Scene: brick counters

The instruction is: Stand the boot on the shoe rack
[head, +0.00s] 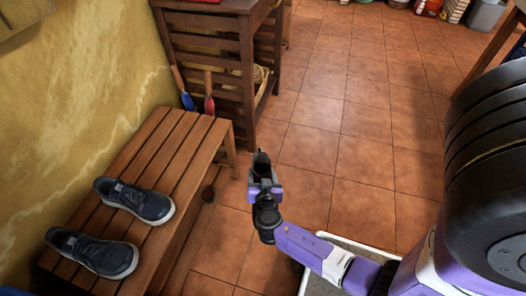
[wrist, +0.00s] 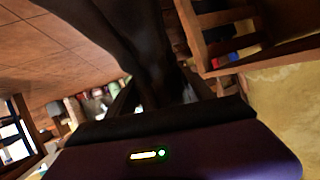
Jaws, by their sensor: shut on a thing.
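The shoe rack (head: 160,165) is a low slatted wooden bench along the yellow wall, at the left of the head view. My gripper (head: 262,172) is to the right of the rack, over the tiled floor. It is shut on a dark thing, which I take to be the boot (head: 261,159); only a small part of it shows there. In the wrist view the boot (wrist: 130,35) is a large dark shape between the jaws, running up and left. Its details are too dark to make out, and the jaws hide part of it.
Two dark sneakers with pale soles, one farther back (head: 135,200) and one nearer (head: 92,252), sit on the near part of the rack. The rack's far part is bare. A dark wooden shelf unit (head: 205,45) and red- and blue-handled tools (head: 209,95) stand beyond it.

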